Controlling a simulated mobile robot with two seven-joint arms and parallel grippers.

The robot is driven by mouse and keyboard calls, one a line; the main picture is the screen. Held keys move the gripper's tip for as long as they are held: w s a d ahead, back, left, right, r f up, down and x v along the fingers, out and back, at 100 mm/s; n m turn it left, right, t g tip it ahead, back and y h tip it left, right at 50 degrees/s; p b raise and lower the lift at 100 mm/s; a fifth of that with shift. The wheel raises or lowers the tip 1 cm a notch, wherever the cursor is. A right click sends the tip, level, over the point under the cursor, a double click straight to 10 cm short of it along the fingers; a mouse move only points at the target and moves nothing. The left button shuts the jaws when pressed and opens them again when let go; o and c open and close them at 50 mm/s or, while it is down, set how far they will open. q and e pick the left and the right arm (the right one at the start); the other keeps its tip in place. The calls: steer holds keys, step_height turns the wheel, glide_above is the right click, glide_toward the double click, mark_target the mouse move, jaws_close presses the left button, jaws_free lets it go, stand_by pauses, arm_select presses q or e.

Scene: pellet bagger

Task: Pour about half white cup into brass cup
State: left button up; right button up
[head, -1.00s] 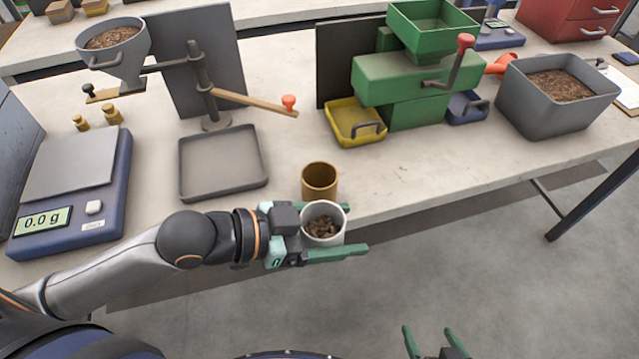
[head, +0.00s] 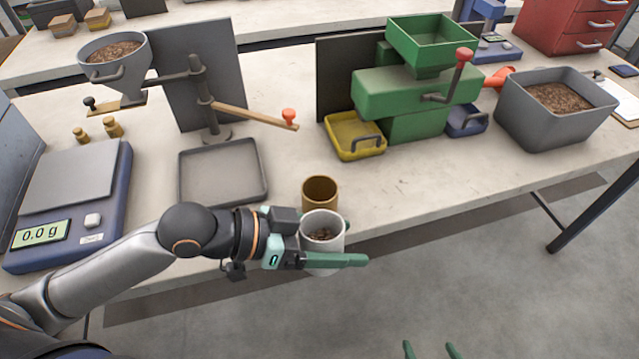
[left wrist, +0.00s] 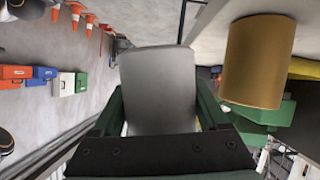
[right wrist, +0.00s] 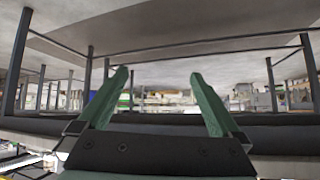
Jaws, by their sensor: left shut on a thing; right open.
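The white cup (head: 322,228) holds brown pellets and is gripped by my left gripper (head: 335,245) in front of the table's front edge. In the left wrist view the white cup (left wrist: 158,85) sits between the two fingers. The brass cup (head: 320,194) stands upright on the table near its front edge, just behind the white cup; its inside looks empty from here. It also shows in the left wrist view (left wrist: 258,62), beside the white cup and apart from it. My right gripper (head: 430,350) is low at the bottom edge, open and empty; its spread fingers show in the right wrist view (right wrist: 160,95).
A grey tray (head: 222,198) and a scale (head: 72,190) reading 0.0 g are at left. A funnel stand (head: 200,90) is behind the tray. A green machine (head: 415,95) with a yellow tray (head: 353,150) and a grey pellet bin (head: 520,115) stand at right. Table right of the brass cup is clear.

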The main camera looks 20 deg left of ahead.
arm_select(q)
steer(key=shift+w+a+r+n+g, duration=0.15)
steer(key=shift+w+r+n+g, duration=0.15)
steer(key=shift+w+n+g, duration=0.2)
steer(key=shift+w+a+r+n+g+h+p, duration=0.1)
steer(key=shift+w+r+n+g+h+p, duration=0.25)
steer(key=shift+r+n+g+p, duration=0.45)
steer(key=shift+w+a+r+n+g+h+p, duration=0.15)
steer(key=shift+w+r+n+g+h+p, duration=0.2)
steer(key=shift+r+n+g+p, duration=0.5)
steer(key=shift+w+a+r+n+g+h+p, duration=0.1)
steer(key=shift+w+r+n+g+h+p, duration=0.3)
steer(key=shift+r+n+p, duration=0.4)
arm_select(e)
steer(key=shift+s+d+r, duration=0.25)
steer(key=shift+d+r, duration=0.2)
steer(key=shift+r, duration=0.3)
steer(key=shift+s+d+r, duration=0.25)
steer(key=shift+d+r, duration=0.2)
steer(key=shift+r, duration=0.3)
arm_select(q)
steer(key=shift+f+n, duration=0.15)
steer(key=shift+n, duration=0.1)
steer(key=shift+r+n+g, duration=0.4)
steer(key=shift+n+g, duration=0.1)
steer(key=shift+g, duration=0.05)
arm_select(e)
steer(key=shift+r, duration=0.15)
